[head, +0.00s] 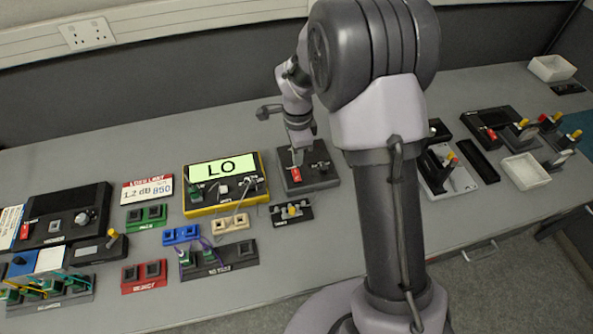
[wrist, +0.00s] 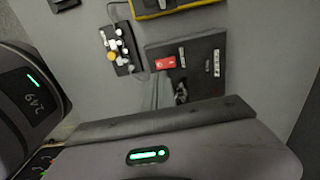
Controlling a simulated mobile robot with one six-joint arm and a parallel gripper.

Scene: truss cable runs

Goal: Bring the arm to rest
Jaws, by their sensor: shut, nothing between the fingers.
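My arm reaches over the bench in the head view, and my gripper (head: 298,156) points down at its end. The fingers are shut and empty. They appear just above or in front of a dark box (head: 322,178) with a red rocker switch (head: 295,174); I cannot tell whether they touch it. The wrist view shows the dark box (wrist: 206,82) and its red switch (wrist: 165,62) beyond grey parts of my own arm. My fingertips are not clearly seen there.
A yellow-edged meter reading LO (head: 222,170) stands left of the dark box. A small block with a yellow knob (head: 292,212) lies in front. Coloured connector blocks and cables fill the left. White trays (head: 525,170) and switch boxes stand right.

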